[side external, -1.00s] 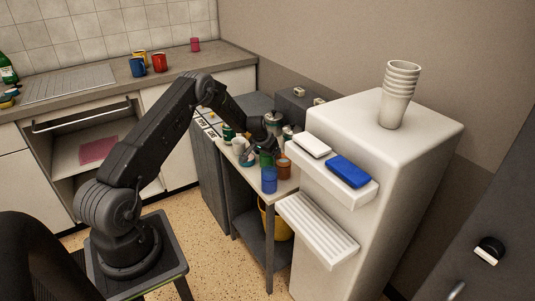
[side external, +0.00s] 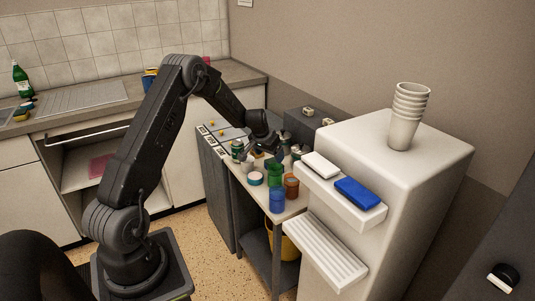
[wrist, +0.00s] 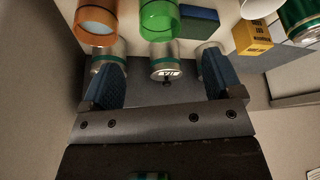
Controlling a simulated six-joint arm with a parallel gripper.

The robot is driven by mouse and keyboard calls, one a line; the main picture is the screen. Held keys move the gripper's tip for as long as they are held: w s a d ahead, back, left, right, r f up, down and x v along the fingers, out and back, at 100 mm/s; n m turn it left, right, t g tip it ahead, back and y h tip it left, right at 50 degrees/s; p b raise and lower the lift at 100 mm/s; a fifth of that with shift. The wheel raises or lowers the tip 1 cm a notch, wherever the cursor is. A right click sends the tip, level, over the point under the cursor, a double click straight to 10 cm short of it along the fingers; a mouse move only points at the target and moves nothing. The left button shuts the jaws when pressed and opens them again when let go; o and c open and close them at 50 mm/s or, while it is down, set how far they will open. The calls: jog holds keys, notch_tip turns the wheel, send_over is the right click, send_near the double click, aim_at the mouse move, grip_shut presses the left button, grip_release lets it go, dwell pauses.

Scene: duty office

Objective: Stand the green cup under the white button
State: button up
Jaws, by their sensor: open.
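The green cup (side external: 275,175) stands on the small table, next to an orange-brown cup (side external: 291,187) and behind a blue cup (side external: 277,202). The green cup also shows at the top of the wrist view (wrist: 159,20). My gripper (side external: 268,153) is over the table just behind the green cup. Its blue-padded fingers are apart in the wrist view (wrist: 161,80), with a silver-and-green can (wrist: 166,60) seen between them. The green cup is beyond the fingertips, not between them. The white button (side external: 320,165) is beside the blue button (side external: 359,194) on the white dispenser, above a ribbed ledge (side external: 326,252).
The orange cup (wrist: 97,22) is close beside the green cup. A yellow box (wrist: 253,38), a green can (wrist: 300,18) and a white cup (side external: 247,166) crowd the table. Stacked cups (side external: 409,115) stand on the dispenser. The ribbed ledge is clear.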

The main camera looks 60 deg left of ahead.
jog(key=s+d+r+m, duration=0.1)
jog(key=d+r, duration=0.9)
jog(key=r, duration=0.1)
jog(key=s+d+r+m, duration=0.1)
jog(key=s+d+r, duration=0.5)
jog(key=s+d, duration=0.2)
jog(key=s+d+r+m+t+h, duration=0.1)
jog(key=s+d+r, duration=0.6)
jog(key=d, duration=0.3)
jog(key=shift+s+d+m, duration=0.3)
jog(key=shift+s+d, duration=0.05)
jog(key=shift+s, duration=0.35)
jog(key=shift+o, duration=0.5)
jog(key=s+d+m, duration=0.1)
jog(key=s+d, duration=0.3)
jog(key=s, duration=0.7)
jog(key=shift+s+d+f+h, duration=0.15)
jog(key=shift+d+f+h, duration=0.15)
jog(key=shift+f+h, duration=0.1)
jog(key=shift+r, duration=0.15)
